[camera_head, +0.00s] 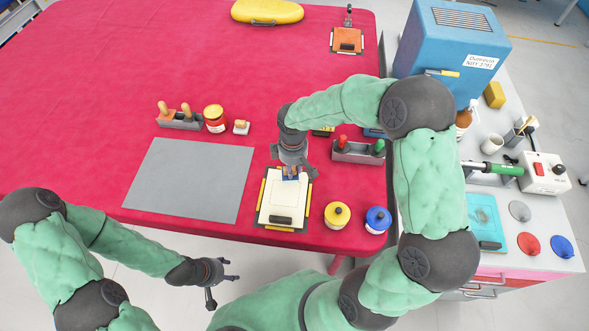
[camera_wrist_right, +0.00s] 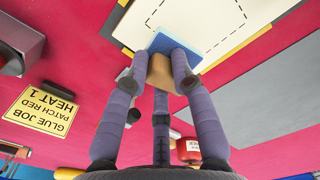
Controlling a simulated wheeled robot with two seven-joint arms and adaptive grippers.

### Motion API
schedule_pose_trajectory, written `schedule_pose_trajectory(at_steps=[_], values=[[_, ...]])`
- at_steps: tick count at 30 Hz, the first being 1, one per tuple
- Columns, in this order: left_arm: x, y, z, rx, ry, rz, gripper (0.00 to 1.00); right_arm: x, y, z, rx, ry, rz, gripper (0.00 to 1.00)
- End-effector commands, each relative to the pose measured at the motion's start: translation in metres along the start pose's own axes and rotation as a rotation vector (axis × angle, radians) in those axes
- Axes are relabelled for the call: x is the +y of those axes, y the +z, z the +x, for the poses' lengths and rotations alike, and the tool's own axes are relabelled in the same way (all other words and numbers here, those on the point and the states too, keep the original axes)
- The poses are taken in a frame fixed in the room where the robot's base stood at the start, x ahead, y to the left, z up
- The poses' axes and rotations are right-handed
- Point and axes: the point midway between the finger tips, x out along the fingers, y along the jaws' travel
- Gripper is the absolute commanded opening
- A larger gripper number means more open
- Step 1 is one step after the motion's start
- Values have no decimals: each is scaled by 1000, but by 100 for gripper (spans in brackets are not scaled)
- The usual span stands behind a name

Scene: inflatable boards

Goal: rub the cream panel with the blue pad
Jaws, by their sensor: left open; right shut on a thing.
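The cream panel (camera_head: 271,202) lies on a dark board with yellow edge strips near the table's front edge. It also shows at the top of the right wrist view (camera_wrist_right: 222,18), with a dashed line on it. My right gripper (camera_head: 290,172) is shut on the tan grip of the blue pad (camera_wrist_right: 186,55). The pad is at the panel's far end; I cannot tell whether it touches the surface. In the head view the pad is mostly hidden by the fingers. My left gripper (camera_head: 220,281) is open and empty, off the table's front edge.
A grey mat (camera_head: 190,180) lies left of the panel. A yellow-lidded pot (camera_head: 337,214) and a blue-lidded pot (camera_head: 377,219) stand right of it. The table's far left is clear.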

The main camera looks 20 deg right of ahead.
Motion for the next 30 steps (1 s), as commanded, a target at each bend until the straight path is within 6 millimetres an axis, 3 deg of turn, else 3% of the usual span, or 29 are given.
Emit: schedule_pose_trajectory(at_steps=[12, 30], values=[[10, 1, -26, 0, 0, 0, 54, 0, -7, -37, 0, 0, 2, 0], [9, 1, -26, 0, 0, 0, 54, 0, -8, -37, 0, 0, 6, 0]])
